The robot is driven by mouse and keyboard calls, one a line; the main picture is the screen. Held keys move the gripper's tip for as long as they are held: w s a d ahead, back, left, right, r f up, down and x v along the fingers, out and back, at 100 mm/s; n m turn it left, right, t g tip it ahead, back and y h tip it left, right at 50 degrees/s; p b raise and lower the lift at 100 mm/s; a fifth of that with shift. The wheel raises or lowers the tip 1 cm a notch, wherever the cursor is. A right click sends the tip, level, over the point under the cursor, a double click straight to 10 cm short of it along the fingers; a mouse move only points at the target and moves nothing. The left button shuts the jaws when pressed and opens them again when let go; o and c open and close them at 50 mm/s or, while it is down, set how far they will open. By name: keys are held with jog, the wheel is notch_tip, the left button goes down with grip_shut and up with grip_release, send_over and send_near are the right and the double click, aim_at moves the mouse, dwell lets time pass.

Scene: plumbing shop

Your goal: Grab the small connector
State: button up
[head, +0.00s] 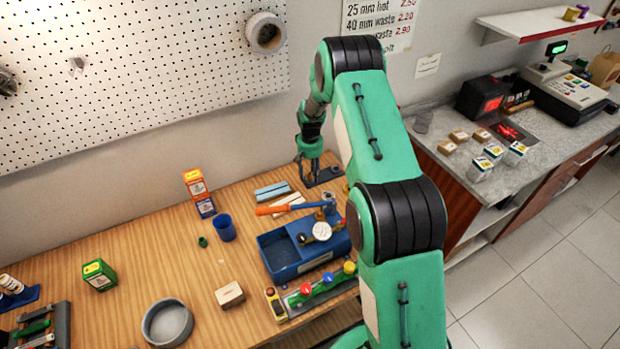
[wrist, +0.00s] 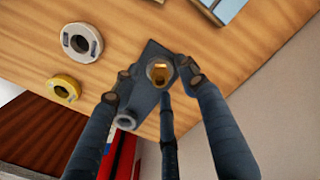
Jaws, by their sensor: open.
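A small connector (wrist: 159,72), a hollow fitting with a brass-coloured inside, sits at one end of a dark grey stand (wrist: 146,99) in the wrist view. My gripper (wrist: 153,88) is open, with its dark fingers spread on both sides of the connector and another finger close below it in the picture. I cannot tell whether any finger touches it. In the head view my gripper (head: 311,166) points down at the dark stand (head: 326,176) near the back right of the wooden bench. The connector is not clearly visible there.
A white ring (wrist: 81,42) and a yellow ring (wrist: 63,89) lie beside the stand in the wrist view. A blue cup (head: 225,228) is left. The bench's left middle is fairly clear.

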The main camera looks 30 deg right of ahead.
aim_at(310, 173)
jog(key=shift+c, duration=0.3)
grip_shut()
jog(key=shift+r, duration=0.1)
jog(key=shift+r, duration=0.65)
notch_tip(310, 173, up, 2)
jog(key=shift+r, duration=0.15)
jog(key=s+a+r, duration=0.1)
jog(key=s+a, duration=0.3)
jog(key=s, duration=1.1)
jog(key=shift+s+a+r+b, duration=0.15)
jog(key=shift+s+b, duration=0.1)
jog(key=shift+b, duration=0.2)
